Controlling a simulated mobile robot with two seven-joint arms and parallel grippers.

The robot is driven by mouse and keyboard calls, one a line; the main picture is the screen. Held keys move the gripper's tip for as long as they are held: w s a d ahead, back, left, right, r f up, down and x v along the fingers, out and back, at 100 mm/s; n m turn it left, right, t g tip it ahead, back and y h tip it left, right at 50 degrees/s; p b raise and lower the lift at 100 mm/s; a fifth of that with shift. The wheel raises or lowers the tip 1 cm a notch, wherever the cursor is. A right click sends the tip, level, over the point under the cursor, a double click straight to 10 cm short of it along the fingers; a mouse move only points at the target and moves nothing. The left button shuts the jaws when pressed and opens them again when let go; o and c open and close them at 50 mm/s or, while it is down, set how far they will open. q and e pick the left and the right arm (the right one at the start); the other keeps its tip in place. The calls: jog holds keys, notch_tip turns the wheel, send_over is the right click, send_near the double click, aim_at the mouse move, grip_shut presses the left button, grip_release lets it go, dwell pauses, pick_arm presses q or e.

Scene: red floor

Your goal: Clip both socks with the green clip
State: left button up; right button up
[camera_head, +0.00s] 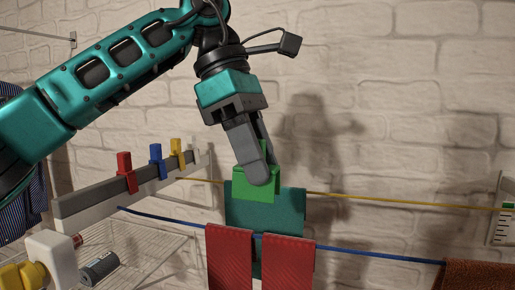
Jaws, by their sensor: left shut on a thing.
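My left gripper (261,178) comes down from the upper left and is shut on the green clip (257,188). The clip is at the top edge of a dark green cloth (279,208) that hangs at the yellow line; I cannot tell whether it grips the cloth. Two red hanging pieces, likely the socks, hang side by side over the blue line: the left red sock (230,258) and the right red sock (287,262). They hang in front of and below the green cloth. My right gripper is not in view.
A grey rail (85,201) at the left carries red (124,170), blue (156,161) and yellow (177,153) clips. A wire rack (150,250) with a dark cylinder (99,268) lies below. A brown cloth (480,276) hangs at lower right. The brick wall stands behind.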

aim_at(258, 188)
pick_arm(q)
jog(key=shift+f, duration=2.1)
jog(key=shift+f+b, duration=1.2)
jog(key=shift+f, duration=0.2)
jog(key=shift+f+b, duration=0.35)
jog(key=shift+f, duration=0.4)
jog(key=o, duration=1.1)
